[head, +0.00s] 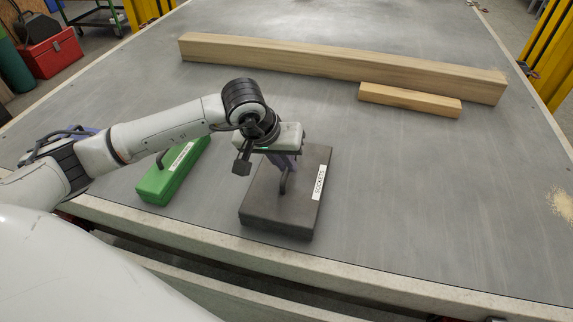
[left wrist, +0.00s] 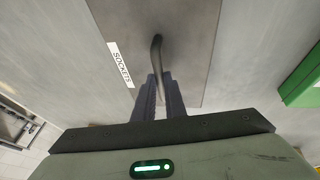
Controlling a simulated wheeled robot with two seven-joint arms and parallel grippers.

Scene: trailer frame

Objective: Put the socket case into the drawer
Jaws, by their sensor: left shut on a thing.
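The socket case (head: 265,212) is a flat dark grey box with a white SOCKETS label and a dark handle on top. It lies on the grey table top near the front edge. It also shows in the left wrist view (left wrist: 190,25), with its handle standing up between my fingers. My left gripper (head: 286,168) is above the case, pointing down, shut on the case's handle; it also shows in the left wrist view (left wrist: 159,95). I cannot tell whether the case is lifted. My right gripper is not in view. No drawer is clearly recognisable in these views.
A green case (head: 172,178) with a handle and white label lies left of the socket case, partly behind my left arm. A long wooden beam (head: 330,62) and a shorter wood block (head: 410,99) lie at the back. The table right of the case is clear, with sawdust (head: 563,205) at the far right.

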